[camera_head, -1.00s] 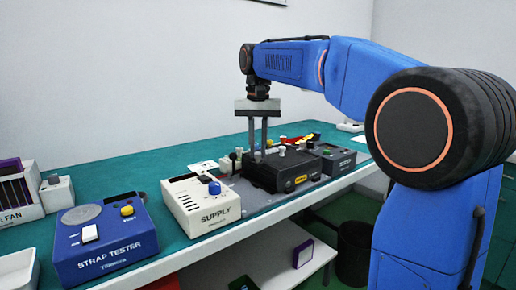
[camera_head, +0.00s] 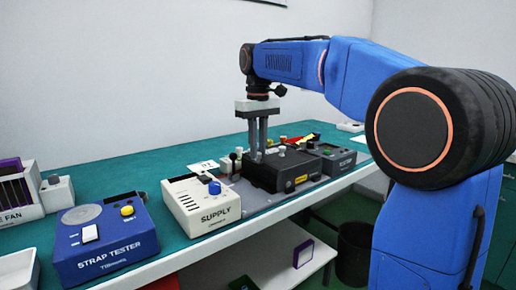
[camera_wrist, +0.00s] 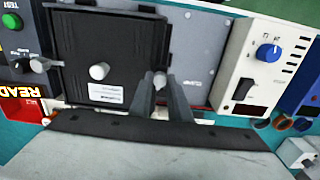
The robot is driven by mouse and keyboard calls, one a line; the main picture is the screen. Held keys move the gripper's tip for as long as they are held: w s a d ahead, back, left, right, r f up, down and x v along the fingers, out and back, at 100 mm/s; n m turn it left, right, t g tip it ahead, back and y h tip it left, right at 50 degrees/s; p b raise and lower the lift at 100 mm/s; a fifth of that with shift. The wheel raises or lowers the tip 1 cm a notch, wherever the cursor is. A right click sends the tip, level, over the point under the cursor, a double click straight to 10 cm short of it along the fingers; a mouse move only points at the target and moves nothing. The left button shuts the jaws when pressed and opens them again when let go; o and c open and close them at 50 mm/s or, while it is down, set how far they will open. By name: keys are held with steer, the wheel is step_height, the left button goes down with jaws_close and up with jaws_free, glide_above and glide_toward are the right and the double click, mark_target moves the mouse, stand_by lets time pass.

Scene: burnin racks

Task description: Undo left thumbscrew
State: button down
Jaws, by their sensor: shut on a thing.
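A black unit (camera_head: 283,176) with a yellow label sits on the grey plate on the bench, and in the wrist view its dark top (camera_wrist: 115,38) shows from above. The left thumbscrew (camera_wrist: 160,79), a small pale knob, is at the unit's edge on the side of the supply box. My gripper (camera_head: 258,157) points straight down there and is shut on this thumbscrew, which its fingers mostly hide in the head view. In the wrist view my gripper (camera_wrist: 161,86) has its fingertips at the knob. Another pale knob (camera_wrist: 99,71) stands on the middle of the unit, apart from the fingers.
The white supply box (camera_head: 203,202) with a blue knob stands left of the unit. The dark tester (camera_head: 333,158) stands close on its right. The blue strap tester (camera_head: 105,238) is farther left. A small lever (camera_head: 233,158) stands behind, near the gripper.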

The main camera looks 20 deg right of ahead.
stand_by(0.3)
steer(key=c, duration=1.7)
jaws_free()
steer(key=shift+o, duration=0.2)
steer(key=shift+r, duration=0.15)
